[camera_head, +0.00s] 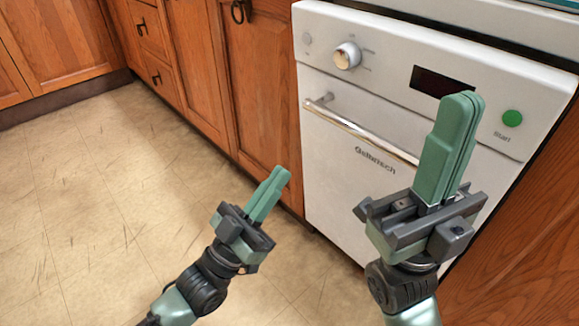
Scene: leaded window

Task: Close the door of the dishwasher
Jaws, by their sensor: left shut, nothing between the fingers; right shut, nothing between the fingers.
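The white dishwasher (400,55) stands on the right, built in between wooden cabinets. Its door (335,165) is upright and looks flush, or nearly flush, with the front; I cannot tell whether a small gap is left. A metal bar handle (350,127) runs across the upper door. My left gripper (281,175) is shut and empty, in front of the cabinet left of the dishwasher. My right gripper (467,98) is shut and empty, raised in front of the dishwasher. It hides part of the door, the handle's right end and part of the control panel.
Wooden cabinets (235,80) run left of the dishwasher, and another wooden panel (530,240) stands at its right. The panel has a knob (347,56), a dark display and a green start button (512,118). The tiled floor (90,200) at left is clear.

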